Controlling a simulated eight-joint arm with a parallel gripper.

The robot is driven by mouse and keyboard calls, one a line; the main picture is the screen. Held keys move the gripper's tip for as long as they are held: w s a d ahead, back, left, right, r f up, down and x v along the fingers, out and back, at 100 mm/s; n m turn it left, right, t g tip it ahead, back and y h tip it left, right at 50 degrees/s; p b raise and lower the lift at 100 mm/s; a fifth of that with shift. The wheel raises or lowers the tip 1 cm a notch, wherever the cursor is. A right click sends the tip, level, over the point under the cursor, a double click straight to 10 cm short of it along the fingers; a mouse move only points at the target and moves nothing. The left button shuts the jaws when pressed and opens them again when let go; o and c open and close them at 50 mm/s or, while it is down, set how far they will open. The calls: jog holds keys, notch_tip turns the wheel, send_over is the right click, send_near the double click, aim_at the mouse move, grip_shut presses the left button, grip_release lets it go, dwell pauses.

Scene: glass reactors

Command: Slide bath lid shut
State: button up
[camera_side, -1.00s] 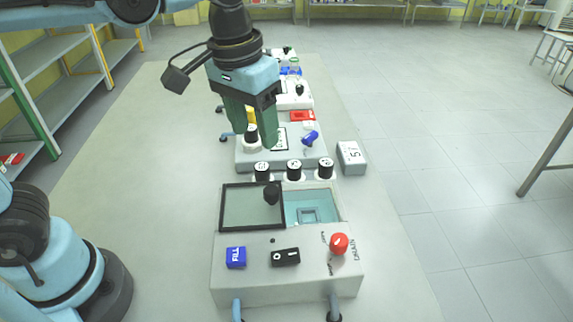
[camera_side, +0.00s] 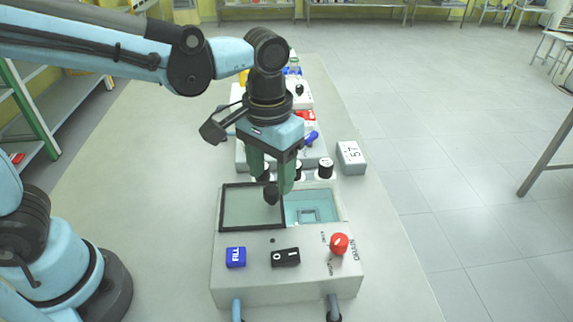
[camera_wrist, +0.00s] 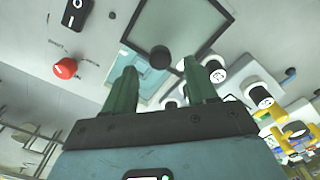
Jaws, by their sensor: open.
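The bath (camera_side: 288,290) is a pale box on the table with a water-filled basin (camera_side: 318,207) showing on its right side. The glass lid (camera_side: 245,207) in a dark frame covers the left part, so the bath is partly open. A black knob (camera_side: 271,193) stands near the lid's right edge. My gripper (camera_side: 272,185) is open, pointing down, with its green fingers just above or beside the knob. In the wrist view, the knob (camera_wrist: 160,57) appears beyond and between the open fingertips (camera_wrist: 160,75), and the lid (camera_wrist: 185,25) lies behind it. I cannot tell whether a finger touches the knob.
The bath's front has a blue FILL button (camera_side: 236,257), a black switch (camera_side: 285,257) and a red drain knob (camera_side: 339,244). Black-capped bottles (camera_side: 326,168) stand just behind the bath. A box marked 57 (camera_side: 351,157) is at the right. The table's left side is clear.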

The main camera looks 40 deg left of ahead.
aim_at(272, 190)
jog(key=shift+f, duration=1.6)
grip_shut()
